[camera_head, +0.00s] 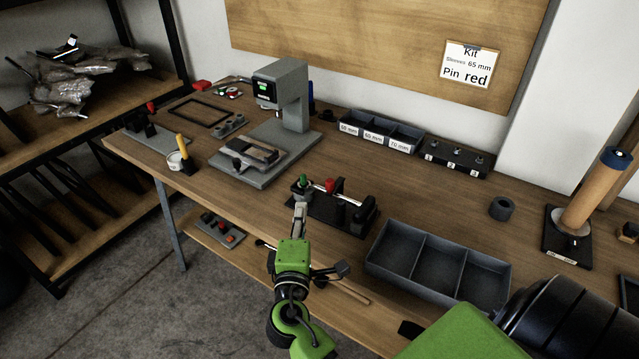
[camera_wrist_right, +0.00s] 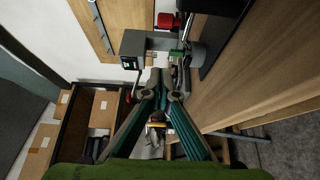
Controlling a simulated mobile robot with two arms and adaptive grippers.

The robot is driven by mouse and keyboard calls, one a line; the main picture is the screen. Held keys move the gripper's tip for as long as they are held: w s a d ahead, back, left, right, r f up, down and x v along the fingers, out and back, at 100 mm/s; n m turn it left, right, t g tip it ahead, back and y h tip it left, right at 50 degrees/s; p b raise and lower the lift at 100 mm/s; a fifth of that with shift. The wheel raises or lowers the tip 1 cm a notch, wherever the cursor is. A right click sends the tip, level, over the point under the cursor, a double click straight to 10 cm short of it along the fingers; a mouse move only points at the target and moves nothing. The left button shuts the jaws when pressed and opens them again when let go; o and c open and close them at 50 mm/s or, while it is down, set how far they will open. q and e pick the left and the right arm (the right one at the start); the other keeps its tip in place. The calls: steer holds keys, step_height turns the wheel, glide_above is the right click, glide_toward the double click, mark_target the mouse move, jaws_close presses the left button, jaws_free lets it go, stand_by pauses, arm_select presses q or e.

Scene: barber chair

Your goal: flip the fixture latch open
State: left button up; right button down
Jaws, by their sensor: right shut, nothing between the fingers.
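The fixture (camera_head: 325,209) is a black base near the table's front edge, with a metal bar, black end blocks and a green part (camera_head: 303,181) at its left end. A red knob or handle (camera_head: 329,185), likely the latch, sits above its middle. In the right wrist view the red part (camera_wrist_right: 166,21) and the green part (camera_wrist_right: 177,54) show beyond the fingertips. My right gripper (camera_head: 299,207) is shut and empty, just in front of the fixture's left end. Its fingers (camera_wrist_right: 164,92) meet in the wrist view. I cannot tell whether they touch the fixture. My left gripper is not in view.
A grey press (camera_head: 291,95) stands behind and left of the fixture. An empty divided tray (camera_head: 390,262) lies to its right. Labelled bins (camera_head: 381,131) and a black switch block (camera_head: 455,155) stand at the back. Bare wood lies between the fixture and these.

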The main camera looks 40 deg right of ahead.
steer(key=w+d+p, duration=0.1)
steer(key=d, duration=0.1)
steer(key=w+d+p, duration=0.2)
steer(key=d, duration=0.1)
steer(key=w+d+p, duration=0.1)
steer(key=w+d, duration=0.1)
steer(key=d, duration=0.1)
steer(key=shift+s+d, duration=0.1)
steer(key=shift+s, duration=0.1)
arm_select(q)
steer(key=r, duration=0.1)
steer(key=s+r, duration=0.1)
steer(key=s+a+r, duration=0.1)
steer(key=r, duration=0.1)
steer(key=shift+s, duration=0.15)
arm_select(e)
steer(key=shift+w+f, duration=0.1)
steer(key=shift+f, duration=0.05)
